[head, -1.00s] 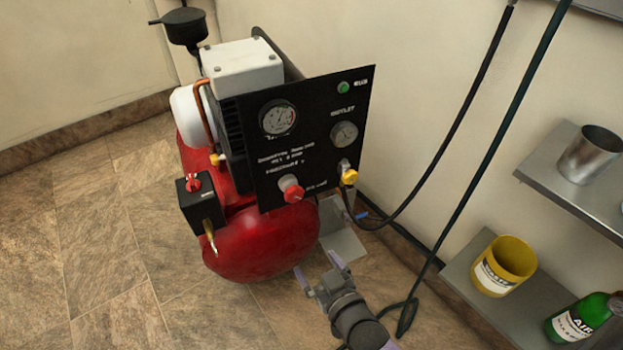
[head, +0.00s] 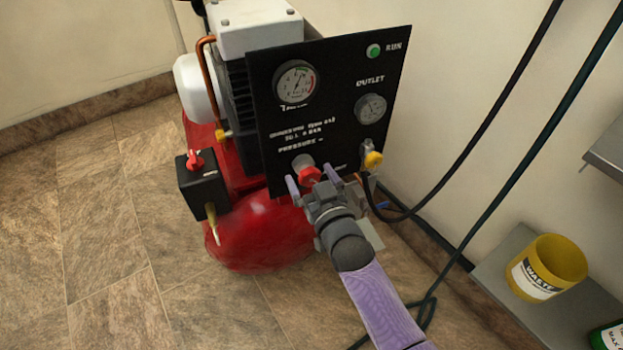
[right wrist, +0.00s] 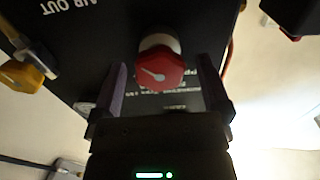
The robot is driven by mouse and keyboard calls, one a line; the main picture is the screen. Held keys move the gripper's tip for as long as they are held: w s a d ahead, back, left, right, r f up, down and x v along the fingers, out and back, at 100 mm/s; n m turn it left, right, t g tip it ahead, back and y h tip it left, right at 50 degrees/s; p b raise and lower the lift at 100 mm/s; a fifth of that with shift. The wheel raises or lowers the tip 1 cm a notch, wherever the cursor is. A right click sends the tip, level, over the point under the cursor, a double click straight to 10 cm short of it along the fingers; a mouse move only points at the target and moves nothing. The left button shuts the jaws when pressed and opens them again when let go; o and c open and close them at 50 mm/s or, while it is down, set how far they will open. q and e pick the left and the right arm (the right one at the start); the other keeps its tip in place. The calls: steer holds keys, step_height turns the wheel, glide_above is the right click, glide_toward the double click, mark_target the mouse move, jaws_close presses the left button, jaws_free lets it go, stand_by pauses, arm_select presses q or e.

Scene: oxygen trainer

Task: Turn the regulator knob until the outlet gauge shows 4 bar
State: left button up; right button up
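The red regulator knob (head: 310,175) sticks out of the lower part of the black panel (head: 335,75). In the right wrist view the knob (right wrist: 160,72) shows a white pointer mark on its face. My right gripper (head: 312,183) is open, with its fingers on either side of the knob; I see gaps between the fingers and the knob in the right wrist view (right wrist: 160,90). The outlet gauge (head: 370,109) is at the panel's right; its needle is too small to read. My left gripper is not in view.
The red compressor tank (head: 255,235) stands behind and below the panel. A yellow valve (head: 373,160) with a black hose (head: 480,130) is right of the knob. A red switch (head: 196,162) is at the left. A yellow waste cup (head: 550,265) stands on a shelf at the right.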

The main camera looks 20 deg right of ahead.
steer(key=c, duration=1.2)
steer(key=shift+r, duration=0.1)
steer(key=shift+c, duration=0.2)
steer(key=shift+r+n+p, duration=0.15)
steer(key=shift+n+p, duration=0.45)
steer(key=shift+n, duration=0.5)
steer(key=shift+f, duration=0.3)
steer(key=o, duration=1.1)
steer(key=shift+o, duration=0.9)
steer(key=shift+s+r+p, duration=0.15)
steer(key=shift+s+p, duration=0.15)
steer(key=shift+s, duration=0.05)
steer(key=s+p, duration=0.4)
steer(key=s, duration=0.5)
steer(key=shift+s+d, duration=0.15)
